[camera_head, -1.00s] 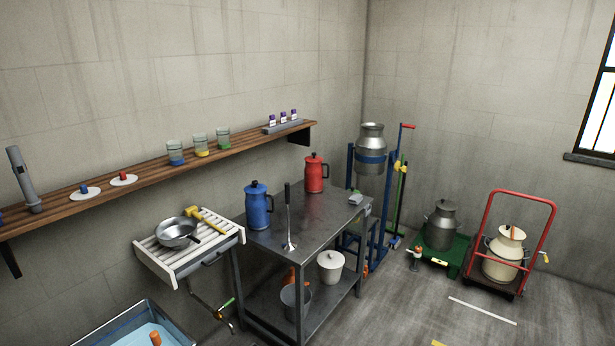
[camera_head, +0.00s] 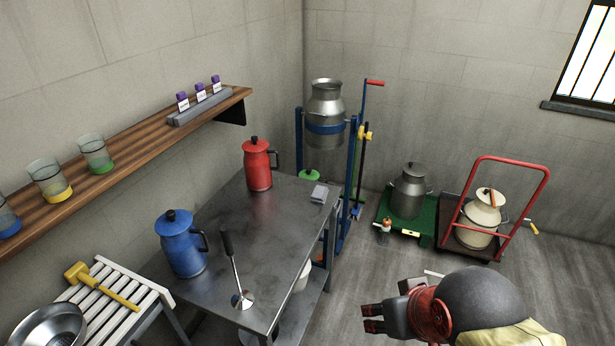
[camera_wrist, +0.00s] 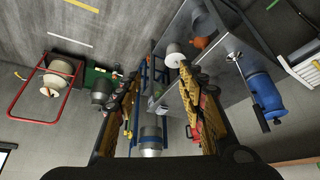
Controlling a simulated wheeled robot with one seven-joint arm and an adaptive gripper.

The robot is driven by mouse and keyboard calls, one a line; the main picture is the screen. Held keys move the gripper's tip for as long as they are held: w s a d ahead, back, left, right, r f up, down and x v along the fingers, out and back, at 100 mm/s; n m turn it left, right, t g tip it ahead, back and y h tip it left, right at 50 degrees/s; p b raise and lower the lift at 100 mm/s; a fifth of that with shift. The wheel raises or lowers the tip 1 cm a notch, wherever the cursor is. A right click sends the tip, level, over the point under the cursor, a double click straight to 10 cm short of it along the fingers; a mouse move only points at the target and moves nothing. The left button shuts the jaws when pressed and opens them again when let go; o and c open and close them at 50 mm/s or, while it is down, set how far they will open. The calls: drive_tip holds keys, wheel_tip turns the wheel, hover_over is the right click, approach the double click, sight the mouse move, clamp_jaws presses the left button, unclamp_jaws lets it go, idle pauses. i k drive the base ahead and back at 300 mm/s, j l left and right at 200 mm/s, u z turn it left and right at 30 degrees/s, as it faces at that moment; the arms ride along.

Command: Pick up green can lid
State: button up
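My gripper (camera_head: 372,319) is at the lower right of the head view, over the floor in front of the table and well apart from the green piece. In the wrist view its two fingers (camera_wrist: 160,78) are spread wide with nothing between them.
The steel table (camera_head: 270,222) holds a blue jug (camera_head: 181,245), a red jug (camera_head: 257,165) and a ladle (camera_head: 236,272). A metal can (camera_head: 408,192) stands on a green platform. A cream can (camera_head: 477,222) stands on a red trolley. Floor between is mostly clear.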

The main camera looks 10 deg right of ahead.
sight(311, 174)
drive_tip(key=i+l+z, duration=0.1)
drive_tip(key=i+l, duration=0.15)
drive_tip(key=i, duration=0.45)
drive_tip(key=i+l+z, duration=0.15)
drive_tip(key=i, duration=0.55)
drive_tip(key=i+l+z, duration=0.1)
drive_tip(key=i, duration=0.65)
